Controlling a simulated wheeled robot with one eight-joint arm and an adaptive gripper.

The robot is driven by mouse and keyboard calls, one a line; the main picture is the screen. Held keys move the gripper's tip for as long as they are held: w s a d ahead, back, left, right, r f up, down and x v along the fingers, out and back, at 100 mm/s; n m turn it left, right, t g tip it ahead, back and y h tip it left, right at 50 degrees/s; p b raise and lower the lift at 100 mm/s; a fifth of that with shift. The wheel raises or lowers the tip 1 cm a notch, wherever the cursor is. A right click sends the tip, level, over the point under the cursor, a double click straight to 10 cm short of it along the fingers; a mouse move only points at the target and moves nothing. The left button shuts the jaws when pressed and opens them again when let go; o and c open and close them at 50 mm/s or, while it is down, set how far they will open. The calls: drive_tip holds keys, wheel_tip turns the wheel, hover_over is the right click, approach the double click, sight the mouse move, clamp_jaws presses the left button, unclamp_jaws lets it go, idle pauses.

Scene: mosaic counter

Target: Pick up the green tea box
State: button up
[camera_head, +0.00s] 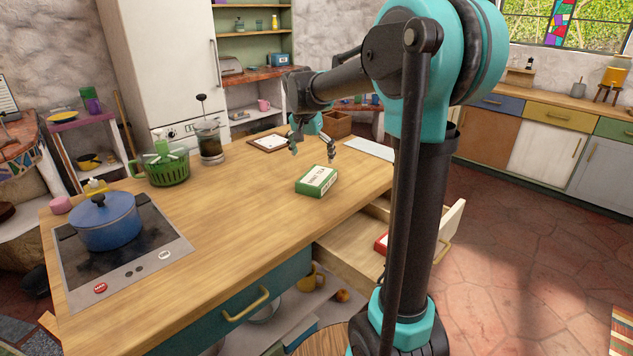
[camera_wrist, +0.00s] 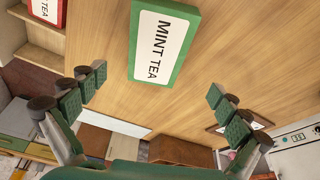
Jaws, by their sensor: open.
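The green tea box (camera_head: 317,181) lies flat on the wooden counter, right of its middle, with a white label on top. In the wrist view the box (camera_wrist: 162,45) is at top centre, and its label reads "MINT TEA". My gripper (camera_head: 313,150) is above the counter, just behind the box in the head view. In the wrist view my gripper (camera_wrist: 158,105) is open and empty, its two fingers spread wide. The box lies beyond the fingertips, between their lines, and nothing touches it.
An open drawer (camera_head: 350,255) below the counter holds a red box (camera_head: 381,243). A French press (camera_head: 209,142), green basket (camera_head: 167,168) and blue pot (camera_head: 107,222) on a cooktop stand to the left. A clipboard (camera_head: 268,143) lies behind. The counter around the box is clear.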

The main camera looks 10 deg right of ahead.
sight(317, 175)
drive_tip(key=shift+s+x, duration=0.15)
drive_tip(key=shift+x, duration=1.65)
drive_tip(key=shift+s+x, duration=0.15)
drive_tip(key=shift+x, duration=1.65)
drive_tip(key=shift+d, duration=0.15)
drive_tip(key=c, duration=1.3)
